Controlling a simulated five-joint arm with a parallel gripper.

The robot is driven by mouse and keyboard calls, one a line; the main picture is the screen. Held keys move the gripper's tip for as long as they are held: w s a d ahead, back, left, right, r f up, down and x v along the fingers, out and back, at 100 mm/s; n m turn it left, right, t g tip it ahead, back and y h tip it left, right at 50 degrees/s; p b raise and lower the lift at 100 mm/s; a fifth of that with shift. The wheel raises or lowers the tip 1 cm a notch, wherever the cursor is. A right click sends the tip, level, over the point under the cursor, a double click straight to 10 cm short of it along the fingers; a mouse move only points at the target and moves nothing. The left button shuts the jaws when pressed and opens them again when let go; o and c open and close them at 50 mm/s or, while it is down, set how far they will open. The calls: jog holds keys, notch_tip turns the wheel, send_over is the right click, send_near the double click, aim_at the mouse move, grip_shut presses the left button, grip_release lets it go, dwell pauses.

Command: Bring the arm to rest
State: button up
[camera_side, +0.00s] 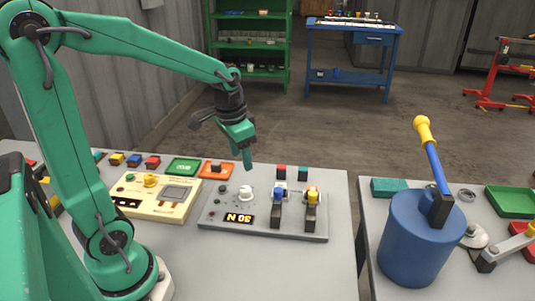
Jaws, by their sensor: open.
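My gripper (247,160) hangs from my green arm above the grey control panel (305,228) on the left table. It points down, is open and holds nothing that I can see. The panel below it carries a white knob (246,193), a lit display (239,218) reading "30 N", and a blue-topped and a yellow-topped lever. My gripper is apart from the panel and the table. My arm reaches in from the left, bent at the elbow high up.
A beige panel (128,208) with a yellow knob stands left of the grey one. Green (183,167) and orange (216,169) trays lie behind. A blue drum (410,255) with a yellow-handled lever (424,130) stands on the right table, across a gap.

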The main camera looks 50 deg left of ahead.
jog(key=s+d+r+n+t, duration=0.1)
jog(key=s+d+r+t, duration=0.2)
jog(key=s+d+r, duration=0.3)
jog(key=shift+s+d+r+t, duration=0.2)
jog(key=shift+s+d+t, duration=0.25)
jog(key=shift+s, duration=2.05)
